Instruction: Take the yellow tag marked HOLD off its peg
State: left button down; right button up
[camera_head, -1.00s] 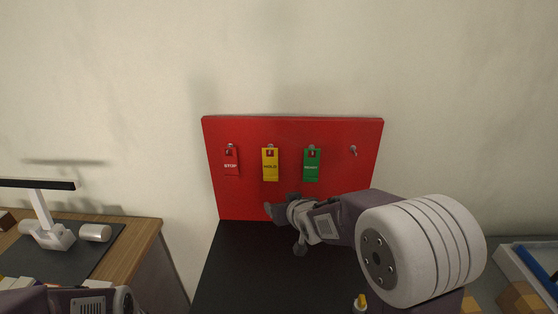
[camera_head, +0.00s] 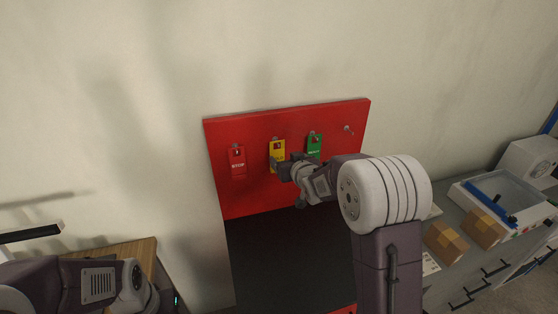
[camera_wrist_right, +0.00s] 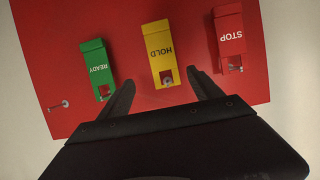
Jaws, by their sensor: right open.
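The yellow HOLD tag (camera_head: 277,149) hangs on its peg on the red board (camera_head: 225,197), between the red STOP tag (camera_head: 237,160) and the green READY tag (camera_head: 314,145). My right gripper (camera_head: 282,170) is at the lower part of the yellow tag in the head view and covers some of it. In the right wrist view, the open fingers of my right gripper (camera_wrist_right: 158,88) stand on either side of the yellow tag (camera_wrist_right: 160,48), with gaps to it. Its peg (camera_wrist_right: 168,82) shows through the tag's hole.
An empty peg (camera_head: 348,130) is at the board's right. A dark panel (camera_head: 270,255) lies below the board. A wooden desk (camera_head: 145,250) is at left.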

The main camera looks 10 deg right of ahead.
aim_at(277, 153)
jog(key=p+x, duration=0.1)
jog(key=x, duration=0.1)
jog(key=p+x, duration=0.1)
jog(key=x, duration=0.1)
jog(key=p+x, duration=0.1)
jog(key=x, duration=0.2)
jog(key=shift+a+f+p, duration=0.2)
jog(key=shift+a+p, duration=0.1)
jog(key=shift+p, duration=0.1)
jog(key=shift+w+a+f, duration=0.1)
jog(key=shift+w+f, duration=0.05)
jog(key=shift+w, duration=0.1)
jog(key=shift+s, duration=0.2)
jog(key=c, duration=1.4)
pick_arm(q)
jog(key=r, duration=0.4)
jog(key=shift+w+a, duration=0.1)
jog(key=shift+a, duration=0.15)
pick_arm(e)
jog(key=shift+w, duration=0.1)
pick_arm(q)
jog(key=shift+f, duration=0.1)
